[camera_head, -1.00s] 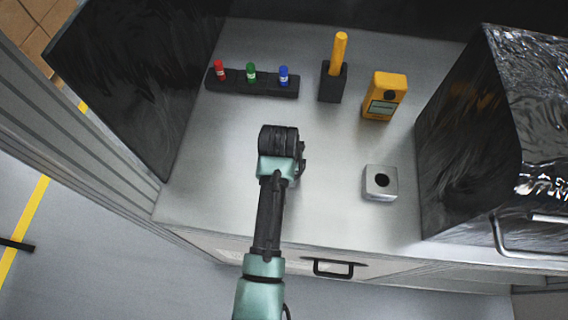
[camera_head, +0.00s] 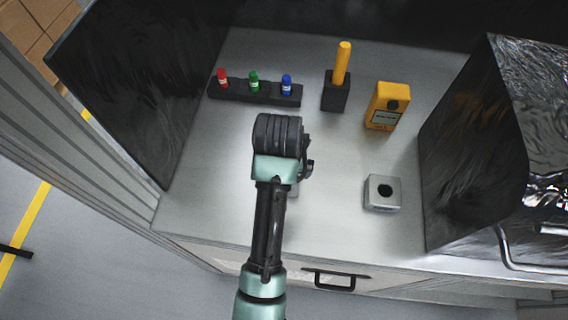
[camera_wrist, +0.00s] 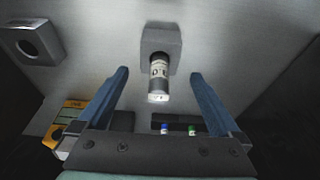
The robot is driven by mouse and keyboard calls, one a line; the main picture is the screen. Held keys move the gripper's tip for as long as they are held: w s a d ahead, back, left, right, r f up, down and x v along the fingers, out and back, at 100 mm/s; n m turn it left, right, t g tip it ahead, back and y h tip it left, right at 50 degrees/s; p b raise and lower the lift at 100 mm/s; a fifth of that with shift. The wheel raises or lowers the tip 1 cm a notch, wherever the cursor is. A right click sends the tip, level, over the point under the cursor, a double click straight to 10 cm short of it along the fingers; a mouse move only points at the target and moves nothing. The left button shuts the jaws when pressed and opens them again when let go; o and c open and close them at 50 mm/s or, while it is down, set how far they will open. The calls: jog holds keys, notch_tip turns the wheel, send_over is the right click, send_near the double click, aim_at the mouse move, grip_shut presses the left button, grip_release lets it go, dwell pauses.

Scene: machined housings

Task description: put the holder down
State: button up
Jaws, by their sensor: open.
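A grey block with a dark, white-lettered cylinder (camera_wrist: 159,78) in it stands on the counter in the wrist view; I take this grey block (camera_wrist: 172,42) to be the holder. My gripper (camera_wrist: 160,75) is open, its two blue fingers apart on either side of the cylinder's near end. Neither finger visibly touches the cylinder or block. In the head view, my wrist hides the fingers and most of this block; only a small grey edge (camera_head: 294,189) shows beside my arm.
A metal block with a round hole (camera_head: 382,193) stands to the right. Behind are a rack with red, green and blue capped vials (camera_head: 254,92), a black stand with a yellow handle (camera_head: 337,92) and a yellow meter (camera_head: 386,106). Dark panels bound the counter left and right.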

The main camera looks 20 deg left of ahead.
jog(key=shift+v, duration=2.1)
